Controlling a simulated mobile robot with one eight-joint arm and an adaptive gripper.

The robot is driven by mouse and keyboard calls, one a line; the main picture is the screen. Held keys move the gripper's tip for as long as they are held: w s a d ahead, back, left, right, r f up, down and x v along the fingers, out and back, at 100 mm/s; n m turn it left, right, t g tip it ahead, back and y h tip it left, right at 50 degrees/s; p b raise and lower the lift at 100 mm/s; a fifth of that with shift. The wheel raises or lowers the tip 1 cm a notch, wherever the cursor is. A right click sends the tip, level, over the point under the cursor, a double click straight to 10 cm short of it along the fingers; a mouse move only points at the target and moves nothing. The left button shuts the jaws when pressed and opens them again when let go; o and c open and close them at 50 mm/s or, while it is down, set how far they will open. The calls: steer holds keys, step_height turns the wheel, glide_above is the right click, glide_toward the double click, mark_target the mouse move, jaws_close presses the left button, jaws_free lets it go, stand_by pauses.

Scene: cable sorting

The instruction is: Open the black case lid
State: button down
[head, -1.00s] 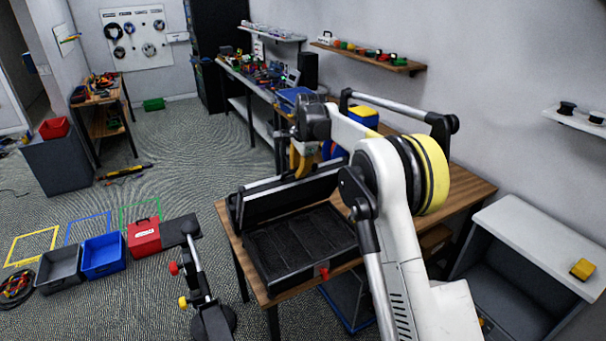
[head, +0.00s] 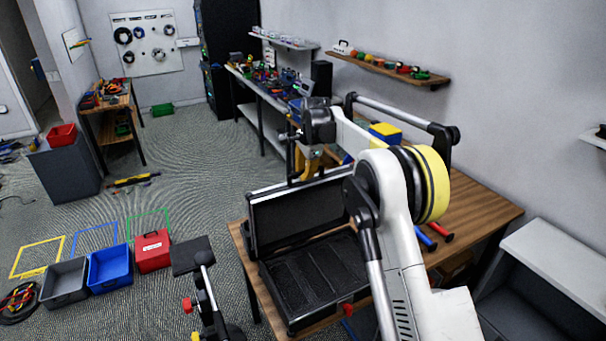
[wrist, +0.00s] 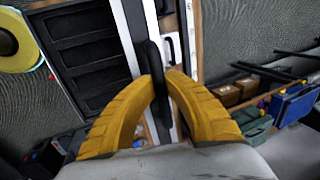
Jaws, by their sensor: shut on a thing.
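The black case (head: 315,278) lies on the wooden table in the head view, with dark empty-looking compartments in its base. Its lid (head: 300,214) stands raised at the back, close to upright, with a pale rim. My gripper (head: 310,165) is at the lid's upper edge, partly hidden by my arm. In the wrist view my gripper's yellow fingers (wrist: 165,85) are closed around the black handle (wrist: 153,62) on the lid's edge. The case's compartments (wrist: 88,55) show to the left of the fingers there. The right end of the case is hidden behind my arm.
The wooden table (head: 470,200) holds a red-and-blue tool (head: 430,238) right of my arm. A yellow-and-blue box (head: 385,133) stands behind. A white shelf unit (head: 560,245) stands at right.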

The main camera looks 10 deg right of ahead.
steer(key=shift+r, duration=0.1)
steer(key=c, duration=1.4)
jaws_free()
steer(key=shift+s, duration=0.1)
steer(key=v, duration=1.2)
steer(key=s+d+r+n+t+b, duration=0.15)
steer(key=s+n+b, duration=0.4)
steer(key=s, duration=0.75)
steer(key=s+f+n+b, duration=0.3)
steer(key=s+f, duration=0.4)
steer(key=s, duration=0.3)
steer(key=s+d+f+n+t+b, duration=0.1)
steer(key=s+f+n+b, duration=0.2)
steer(key=s+f, duration=0.5)
steer(key=s+d+f+n+t+h+b, duration=0.1)
steer(key=s+f+n+b, duration=0.2)
steer(key=s, duration=1.1)
step_height(320, 180, down, 5)
steer(key=shift+s+d+r+t+b, duration=0.15)
steer(key=shift+d+t+b, duration=0.1)
steer(key=shift+b, duration=1)
